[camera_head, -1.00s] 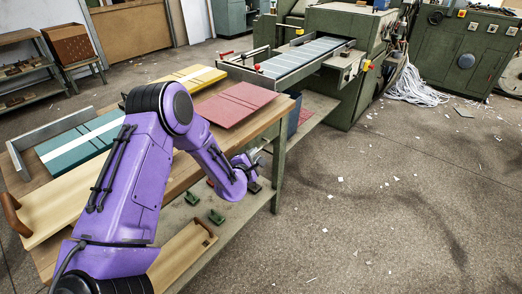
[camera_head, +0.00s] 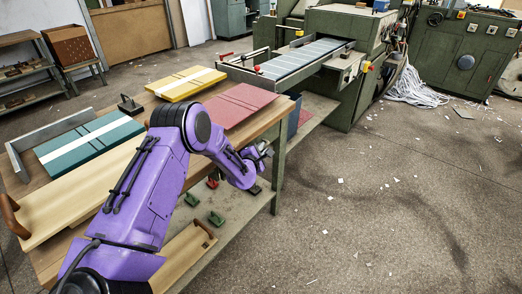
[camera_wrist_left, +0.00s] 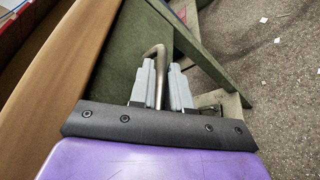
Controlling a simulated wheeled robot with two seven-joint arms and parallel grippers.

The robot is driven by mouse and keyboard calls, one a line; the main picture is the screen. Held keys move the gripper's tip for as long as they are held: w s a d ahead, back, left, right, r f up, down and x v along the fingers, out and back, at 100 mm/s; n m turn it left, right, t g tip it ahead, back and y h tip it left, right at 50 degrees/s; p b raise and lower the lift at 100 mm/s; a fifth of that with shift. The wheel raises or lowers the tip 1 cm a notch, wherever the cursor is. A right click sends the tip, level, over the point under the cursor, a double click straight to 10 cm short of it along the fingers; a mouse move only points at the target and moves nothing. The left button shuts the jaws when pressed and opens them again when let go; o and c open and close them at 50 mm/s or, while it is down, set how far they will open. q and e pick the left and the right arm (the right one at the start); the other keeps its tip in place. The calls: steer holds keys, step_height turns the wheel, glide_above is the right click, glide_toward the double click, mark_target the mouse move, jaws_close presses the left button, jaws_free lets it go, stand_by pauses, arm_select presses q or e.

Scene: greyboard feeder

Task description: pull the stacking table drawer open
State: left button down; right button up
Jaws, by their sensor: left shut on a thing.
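The stacking table (camera_head: 62,219) has a wooden top and green legs, and stands under my left arm. My left gripper (camera_head: 264,151) is at the table's right side, just beyond the top's edge. In the left wrist view its grey fingers (camera_wrist_left: 163,84) are shut on a bent metal handle (camera_wrist_left: 156,56). A green panel (camera_wrist_left: 118,60) lies beside the handle, next to the wooden edge (camera_wrist_left: 55,75). The drawer itself is not clear in the head view, so I cannot tell how far it is open. My right gripper is not in view.
Yellow (camera_head: 186,83), red (camera_head: 238,105) and teal (camera_head: 90,145) boards lie on the tabletop. Green clamps (camera_head: 216,218) and a wooden tray (camera_head: 182,256) sit on the lower shelf. A green machine (camera_head: 345,50) stands behind. The floor at right is mostly clear, with paper scraps.

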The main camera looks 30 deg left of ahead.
arm_select(q)
steer(key=s+d+b, duration=0.2)
steer(key=d+b, duration=0.2)
steer(key=d, duration=2.6)
steer(key=shift+s, duration=0.25)
steer(key=c, duration=1.4)
jaws_free()
steer(key=shift+c, duration=0.2)
steer(key=shift+s, duration=0.1)
steer(key=v, duration=1)
steer(key=shift+s, duration=0.15)
